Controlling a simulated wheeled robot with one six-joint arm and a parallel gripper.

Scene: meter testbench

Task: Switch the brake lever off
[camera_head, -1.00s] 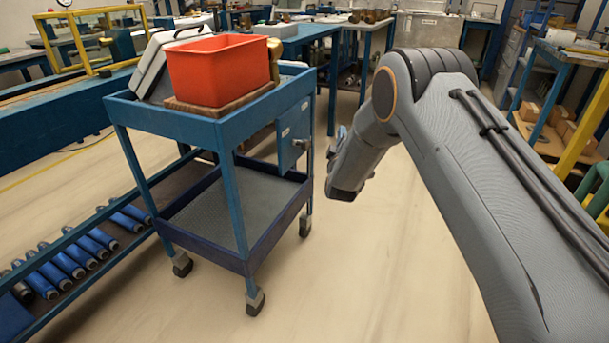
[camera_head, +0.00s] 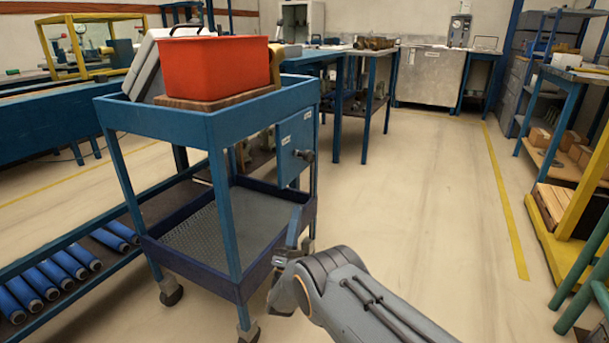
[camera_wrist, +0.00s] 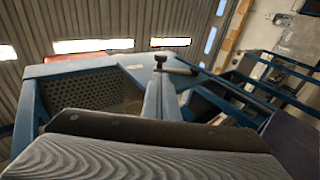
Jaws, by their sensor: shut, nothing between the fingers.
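The brake lever (camera_head: 306,156) is a small dark handle with a rounded end. It sticks out from a blue panel box (camera_head: 295,145) on the right side of the blue cart (camera_head: 160,122). In the wrist view a dark lever-like handle (camera_wrist: 178,69) shows ahead, at the top of the blue panel. My gripper (camera_head: 296,227) is low beside the cart's right side, below the lever and apart from it. It is shut and empty.
A red bin (camera_head: 215,68) and a grey case (camera_head: 150,70) stand on the cart's top. Blue cylinders (camera_head: 60,268) lie on a low rack at left. The floor (camera_head: 430,200) to the right is clear up to a yellow frame (camera_head: 560,230). Workbenches stand behind.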

